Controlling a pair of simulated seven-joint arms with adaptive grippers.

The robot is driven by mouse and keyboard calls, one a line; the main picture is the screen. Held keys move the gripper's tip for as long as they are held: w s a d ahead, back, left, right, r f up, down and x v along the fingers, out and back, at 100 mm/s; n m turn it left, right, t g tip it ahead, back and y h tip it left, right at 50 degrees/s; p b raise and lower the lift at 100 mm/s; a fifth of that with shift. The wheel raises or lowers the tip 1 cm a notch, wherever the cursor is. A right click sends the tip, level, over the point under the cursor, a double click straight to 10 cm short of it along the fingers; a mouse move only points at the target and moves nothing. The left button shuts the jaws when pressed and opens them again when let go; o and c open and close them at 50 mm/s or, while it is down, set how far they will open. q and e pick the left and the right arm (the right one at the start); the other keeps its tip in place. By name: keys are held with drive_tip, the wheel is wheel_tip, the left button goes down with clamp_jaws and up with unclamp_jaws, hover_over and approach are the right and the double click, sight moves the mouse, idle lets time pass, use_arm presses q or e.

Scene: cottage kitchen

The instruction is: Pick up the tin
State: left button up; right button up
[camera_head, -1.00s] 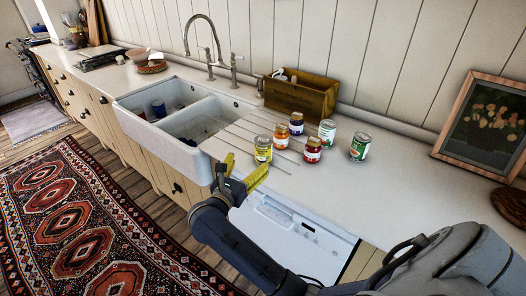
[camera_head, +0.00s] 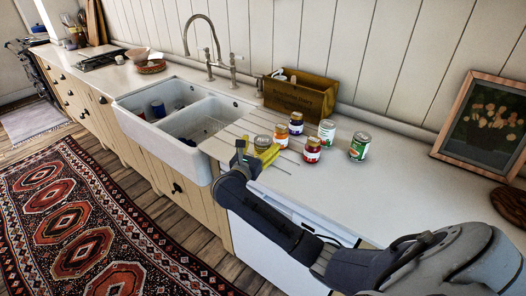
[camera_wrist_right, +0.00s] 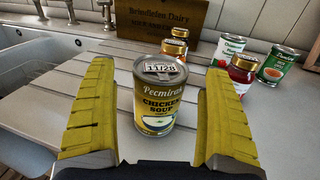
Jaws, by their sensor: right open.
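A yellow and dark tin labelled "Chicken Soup" (camera_wrist_right: 158,98) stands upright on the draining board, between my right gripper's fingers in the wrist view. Its upper part shows in the head view (camera_head: 262,141), partly behind the gripper. My right gripper (camera_head: 254,154) has yellow ridged fingers and is open. In the wrist view the fingers (camera_wrist_right: 160,105) stand on either side of the tin, with a gap to each side. Two other tins, a white-green one (camera_head: 327,131) and a green one (camera_head: 360,147), stand farther right. My left gripper is not in view.
A wooden crate (camera_head: 300,97) is against the wall. The sink (camera_head: 205,122) lies left. The counter at right is mostly clear.

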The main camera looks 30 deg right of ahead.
drive_tip(key=shift+x, duration=0.9)
drive_tip(key=c, duration=1.5)
drive_tip(key=shift+r, duration=0.1)
drive_tip(key=shift+c, duration=0.5)
